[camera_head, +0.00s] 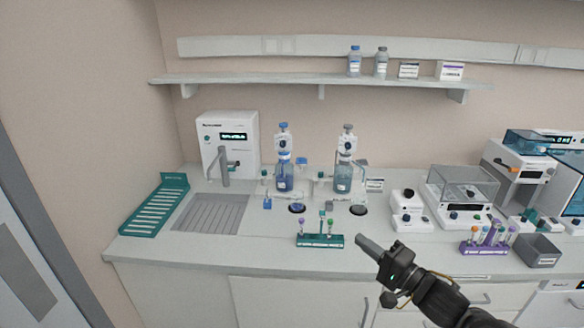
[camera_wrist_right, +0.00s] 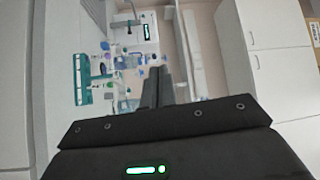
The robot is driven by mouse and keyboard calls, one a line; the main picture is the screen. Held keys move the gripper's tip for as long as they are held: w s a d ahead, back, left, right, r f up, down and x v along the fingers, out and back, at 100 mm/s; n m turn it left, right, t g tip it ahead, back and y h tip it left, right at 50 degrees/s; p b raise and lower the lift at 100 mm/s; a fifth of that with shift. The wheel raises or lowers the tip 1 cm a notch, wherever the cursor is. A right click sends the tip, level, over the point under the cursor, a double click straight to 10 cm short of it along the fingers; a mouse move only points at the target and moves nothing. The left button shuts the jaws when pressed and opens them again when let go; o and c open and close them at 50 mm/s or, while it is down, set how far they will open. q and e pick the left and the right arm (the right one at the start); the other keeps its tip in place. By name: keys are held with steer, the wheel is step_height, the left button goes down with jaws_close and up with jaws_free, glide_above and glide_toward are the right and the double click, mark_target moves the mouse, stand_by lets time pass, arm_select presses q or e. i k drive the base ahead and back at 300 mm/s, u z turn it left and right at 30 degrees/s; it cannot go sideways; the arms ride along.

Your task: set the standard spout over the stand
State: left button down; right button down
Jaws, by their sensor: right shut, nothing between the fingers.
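A white dispensing machine (camera_head: 228,132) stands at the back left with a grey spout (camera_head: 224,170) above a grey grille. Two bottle-top dispensers, a left one (camera_head: 284,170) with blue liquid and a right one (camera_head: 344,172), stand mid-bench. Which spout is the standard one, I cannot tell. Which of these is the stand is unclear. My right gripper (camera_head: 364,242) is shut and empty, right of the teal rack; its fingers show in the wrist view (camera_wrist_right: 157,86). My left gripper is out of view.
A flat teal slotted tray (camera_head: 157,207) lies at the left. A purple tube rack (camera_head: 484,246), a grey bin (camera_head: 540,250) and a balance (camera_head: 462,192) stand at the right. A wall shelf (camera_head: 300,81) holds bottles. Bare bench lies left of the teal rack.

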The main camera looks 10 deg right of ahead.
mark_target(282, 158)
steer(key=i, duration=1.45)
